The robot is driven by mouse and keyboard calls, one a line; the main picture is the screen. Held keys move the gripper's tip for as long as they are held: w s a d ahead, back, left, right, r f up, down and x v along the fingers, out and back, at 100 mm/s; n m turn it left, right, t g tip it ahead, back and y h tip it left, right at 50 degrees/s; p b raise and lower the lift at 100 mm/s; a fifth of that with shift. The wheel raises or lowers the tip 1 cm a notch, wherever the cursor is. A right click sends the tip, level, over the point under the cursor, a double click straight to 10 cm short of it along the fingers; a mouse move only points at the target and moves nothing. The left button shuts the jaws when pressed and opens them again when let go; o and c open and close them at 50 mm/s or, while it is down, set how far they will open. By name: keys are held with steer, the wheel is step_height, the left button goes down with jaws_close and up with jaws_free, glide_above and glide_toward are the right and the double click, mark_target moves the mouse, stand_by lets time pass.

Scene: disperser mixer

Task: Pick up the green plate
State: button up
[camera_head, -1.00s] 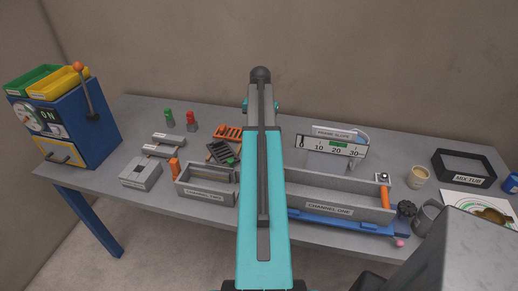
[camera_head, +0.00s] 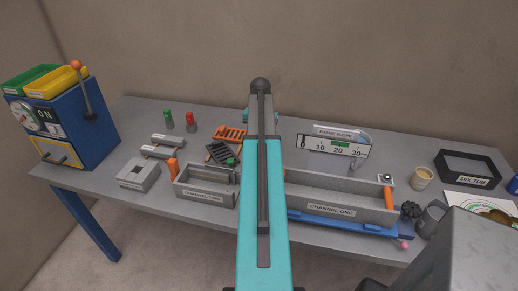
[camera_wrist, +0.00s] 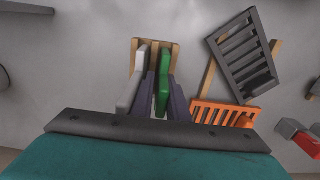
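The green plate (camera_wrist: 163,75) stands on edge in a small wooden rack (camera_wrist: 173,48) in the wrist view. A light grey plate (camera_wrist: 137,68) stands to its left in the same rack. My gripper (camera_wrist: 162,84) reaches over the rack, with one dark finger on each side of the green plate. The fingers look apart, with a small gap showing left of the plate, so it does not look clamped. In the head view, my own arm hides the gripper, the rack and the green plate.
A dark slatted grate (camera_wrist: 243,55) and an orange slatted grate (camera_wrist: 222,113) lie close to the right of the rack. The channel two box (camera_head: 205,194) and channel one trough (camera_head: 335,207) stand at the table's front. Bare grey table lies left of the rack.

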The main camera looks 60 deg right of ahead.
jaws_close()
steer(key=shift+r, duration=0.1)
step_height(320, 180, up, 18)
steer(key=p, duration=1)
steer(key=shift+p, duration=0.3)
